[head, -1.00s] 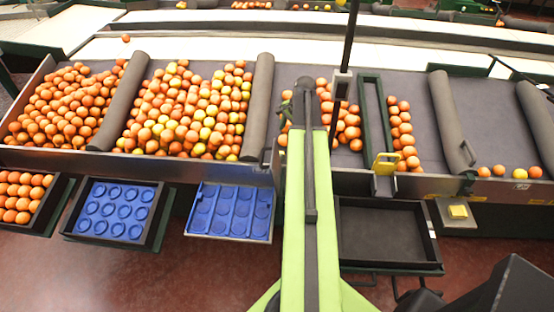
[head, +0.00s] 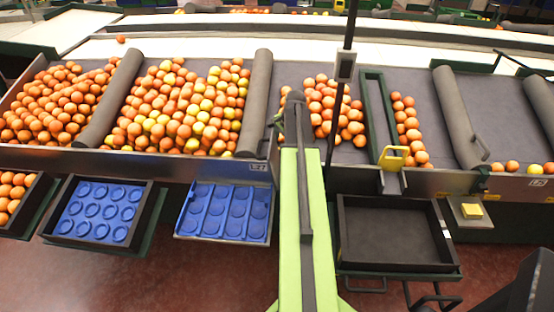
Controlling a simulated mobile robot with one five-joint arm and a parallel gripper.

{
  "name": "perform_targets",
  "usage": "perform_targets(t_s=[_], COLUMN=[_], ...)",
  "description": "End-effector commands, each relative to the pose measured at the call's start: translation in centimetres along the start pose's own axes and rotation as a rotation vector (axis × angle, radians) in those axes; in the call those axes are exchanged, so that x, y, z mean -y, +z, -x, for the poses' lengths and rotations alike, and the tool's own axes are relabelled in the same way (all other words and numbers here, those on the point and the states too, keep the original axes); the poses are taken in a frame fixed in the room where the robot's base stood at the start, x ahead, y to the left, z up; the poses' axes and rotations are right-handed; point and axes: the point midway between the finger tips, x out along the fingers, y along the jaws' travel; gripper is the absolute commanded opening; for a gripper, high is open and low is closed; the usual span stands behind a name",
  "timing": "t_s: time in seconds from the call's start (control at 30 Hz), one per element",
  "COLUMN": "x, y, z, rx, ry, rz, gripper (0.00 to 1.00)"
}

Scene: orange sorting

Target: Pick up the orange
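Many oranges lie on the sorting table in several bays. A pile of mixed orange and yellow fruit (head: 180,112) fills the bay left of centre. Another group of oranges (head: 322,98) lies behind and right of my raised green arm, with a narrow column of oranges (head: 408,130) beyond a dark green frame. Which orange is meant cannot be told. My arm points away over the table edge, its dark end near the central group. The gripper's fingers cannot be made out.
Below the table edge stand a tray of oranges (head: 8,212) at far left, two blue dimpled trays (head: 103,188) (head: 251,190), and an empty black tray (head: 345,247). Grey padded rollers (head: 257,100) divide the bays. A yellow button box (head: 471,210) sits at right.

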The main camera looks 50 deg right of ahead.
Motion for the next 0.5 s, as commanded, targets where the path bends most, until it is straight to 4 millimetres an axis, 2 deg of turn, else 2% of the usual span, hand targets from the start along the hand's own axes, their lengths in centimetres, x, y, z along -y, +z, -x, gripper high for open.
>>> perform_targets(t_s=[0.03, 0.23, 0.5], x=[-0.2, -0.4, -0.2], y=[0.0, -0.1, -0.1], z=[-1.3, -4.7, -4.6], rx=[0.0, 0.0, 0.0], ry=[0.0, 0.0, 0.0], rz=[0.0, -0.001, -0.001], gripper=[0.56, 0.56, 0.56])
